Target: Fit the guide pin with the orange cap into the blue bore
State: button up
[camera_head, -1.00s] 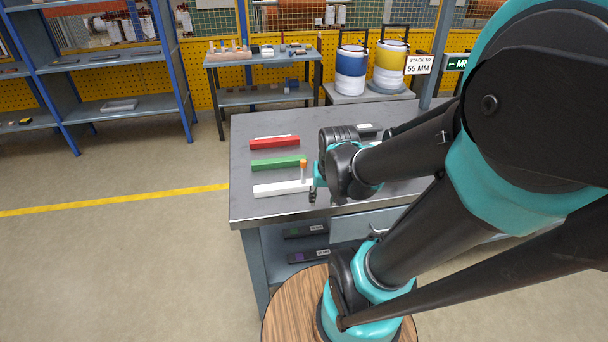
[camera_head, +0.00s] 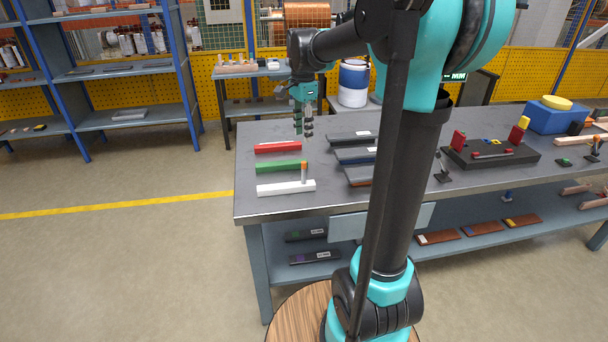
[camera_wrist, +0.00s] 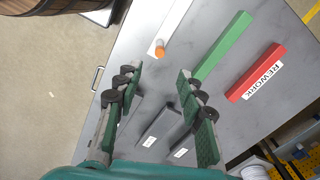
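The guide pin with the orange cap (camera_head: 304,166) stands upright at the right end of a white bar (camera_head: 280,188) on the table. Its orange cap (camera_wrist: 160,44) also shows in the wrist view. My gripper (camera_head: 303,133) is raised beyond the pin in the head view, pointing down. In the wrist view my gripper (camera_wrist: 160,76) has its fingers wide apart with nothing between them. A dark fixture (camera_head: 500,158) with red uprights and small coloured spots lies on the right of the table. I cannot clearly make out the blue bore.
Green (camera_head: 281,167) and red (camera_head: 277,147) bars lie behind the white bar. Dark flat bars (camera_head: 355,155) lie to their right. A blue box (camera_head: 555,118) stands at the back right. The table's front left (camera_head: 253,208) is clear.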

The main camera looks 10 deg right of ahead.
aim_at(304, 162)
notch_tip(304, 162, down, 13)
jog(key=shift+d+r, duration=0.1)
dwell(0.5)
jog(key=shift+c, duration=0.3)
grip_shut()
